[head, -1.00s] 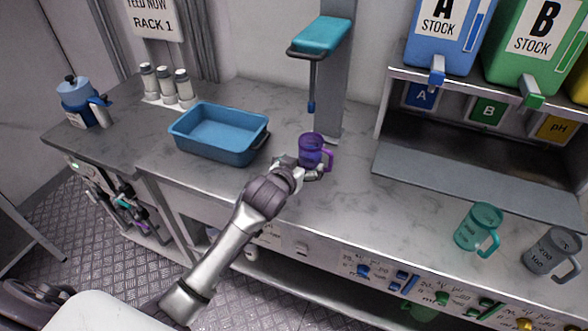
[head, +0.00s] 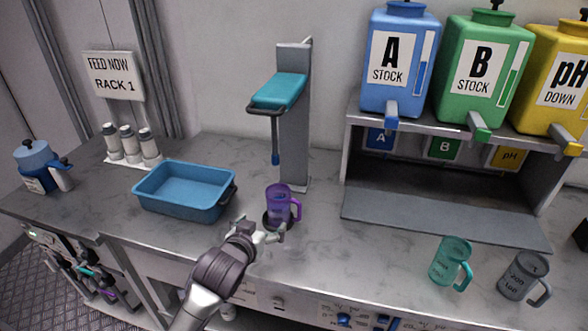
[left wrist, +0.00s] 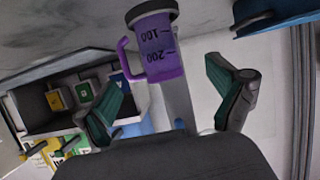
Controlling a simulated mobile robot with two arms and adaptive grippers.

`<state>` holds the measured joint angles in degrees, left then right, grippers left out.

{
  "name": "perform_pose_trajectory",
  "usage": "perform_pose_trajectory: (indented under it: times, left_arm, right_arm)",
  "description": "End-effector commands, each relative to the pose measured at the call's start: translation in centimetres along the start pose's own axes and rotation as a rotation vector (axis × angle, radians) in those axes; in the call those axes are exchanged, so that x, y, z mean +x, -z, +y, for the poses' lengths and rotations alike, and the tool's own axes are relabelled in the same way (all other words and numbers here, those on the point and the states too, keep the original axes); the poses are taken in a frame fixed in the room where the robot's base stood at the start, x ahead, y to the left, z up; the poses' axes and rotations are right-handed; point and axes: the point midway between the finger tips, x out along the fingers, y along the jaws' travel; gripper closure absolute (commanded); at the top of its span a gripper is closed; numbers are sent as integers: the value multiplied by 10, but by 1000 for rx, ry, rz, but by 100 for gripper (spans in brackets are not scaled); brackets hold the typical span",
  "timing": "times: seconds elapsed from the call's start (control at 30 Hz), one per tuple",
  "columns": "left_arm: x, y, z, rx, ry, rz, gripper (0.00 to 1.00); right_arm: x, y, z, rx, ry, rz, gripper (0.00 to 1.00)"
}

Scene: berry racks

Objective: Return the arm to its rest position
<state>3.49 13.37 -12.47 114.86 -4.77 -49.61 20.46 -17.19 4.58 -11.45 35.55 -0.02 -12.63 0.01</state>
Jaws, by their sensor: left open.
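My left gripper (head: 262,234) is open and empty, just in front of the purple measuring cup. The purple cup (head: 279,203) stands upright on a dark round base on the counter, under the arm of the teal-topped stand, its handle to the right. In the left wrist view the purple cup (left wrist: 158,50) shows upside down, beyond and between the spread fingers (left wrist: 172,100), apart from them. The left arm comes in from the bottom of the head view. My right gripper is not in view.
A blue tray (head: 186,190) lies left of the cup. The teal-topped stand (head: 293,120) rises behind it. A teal cup (head: 449,262) and a grey cup (head: 520,276) stand at the right. Stock tanks (head: 399,62) sit on a shelf (head: 352,150). The counter between the purple and teal cups is clear.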

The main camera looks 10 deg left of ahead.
Motion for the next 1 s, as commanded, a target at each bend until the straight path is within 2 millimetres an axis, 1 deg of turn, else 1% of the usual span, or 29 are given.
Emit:
perform_pose_trajectory:
  times: [0.07, 0.17, 0.27, 0.3, 0.4, 0.5, 0.7, 0.9, 0.97, 1.0]
  left_arm:
    - [-1, -3, 0, 0, 0, -7, 5]
    - [-11, -23, 1, 6, 4, -61, 5]
    - [-38, -65, 2, 20, 10, -186, 5]
    - [-54, -86, 2, 29, 11, -251, 5]
    - [-92, -128, 3, 53, 8, -398, 5]
    - [-124, -156, 3, 73, 0, -509, 5]
    - [-178, -194, 5, 102, -22, -680, 5]
    - [-227, -219, 5, 126, -48, -821, 5]
    - [-241, -225, 6, 132, -56, -861, 5]
    - [-245, -230, 6, 136, -61, -881, 5]
  right_arm:
    - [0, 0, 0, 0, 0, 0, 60]
    - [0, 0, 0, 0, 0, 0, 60]
    - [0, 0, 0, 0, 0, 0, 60]
    - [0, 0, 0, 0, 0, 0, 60]
    - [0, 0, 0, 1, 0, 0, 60]
    - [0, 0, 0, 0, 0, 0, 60]
    - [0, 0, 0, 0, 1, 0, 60]
    - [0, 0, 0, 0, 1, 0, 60]
    - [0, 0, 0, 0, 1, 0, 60]
    - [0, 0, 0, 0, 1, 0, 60]
